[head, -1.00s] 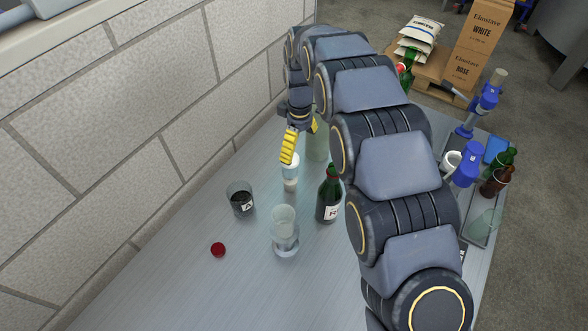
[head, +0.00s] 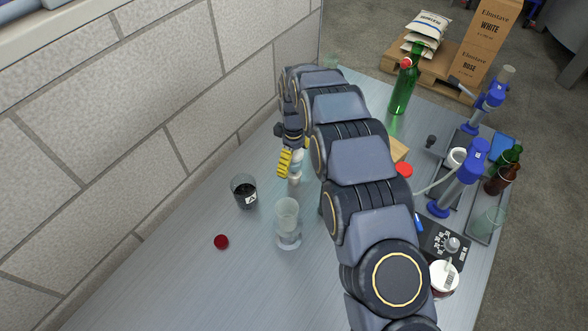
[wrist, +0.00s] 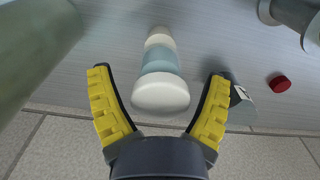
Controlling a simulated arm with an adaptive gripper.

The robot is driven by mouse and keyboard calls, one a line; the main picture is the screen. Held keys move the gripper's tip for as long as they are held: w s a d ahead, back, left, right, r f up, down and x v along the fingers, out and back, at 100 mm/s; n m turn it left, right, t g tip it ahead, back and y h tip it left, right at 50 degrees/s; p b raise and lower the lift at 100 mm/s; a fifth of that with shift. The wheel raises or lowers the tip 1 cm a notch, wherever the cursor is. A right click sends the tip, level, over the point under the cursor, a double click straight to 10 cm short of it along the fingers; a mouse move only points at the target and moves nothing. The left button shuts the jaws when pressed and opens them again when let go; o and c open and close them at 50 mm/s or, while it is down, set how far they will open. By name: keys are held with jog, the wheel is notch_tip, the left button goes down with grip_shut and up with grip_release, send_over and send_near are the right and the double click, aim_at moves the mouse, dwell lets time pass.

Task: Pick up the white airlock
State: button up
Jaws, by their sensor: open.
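The white airlock (wrist: 160,92) stands on the metal table in the wrist view. It has a round white top, a pale blue middle and a cream lower part. In the head view it (head: 295,172) shows beside my yellow fingers, partly covered by them. My gripper (wrist: 160,100) is open, with one yellow finger on each side of the airlock's white top. A gap shows between the top and each finger, and nothing is held. In the head view my gripper (head: 286,162) is low over the table near the wall.
A dark-filled glass (head: 244,192) labelled A, a clear glass (head: 288,225) and a red cap (head: 221,242) stand close by. A large pale green vessel (wrist: 35,50) is left in the wrist view. A green bottle (head: 404,88) and blue devices (head: 462,178) are farther right.

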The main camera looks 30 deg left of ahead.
jog(key=c, duration=1.2)
jog(key=shift+r, duration=0.1)
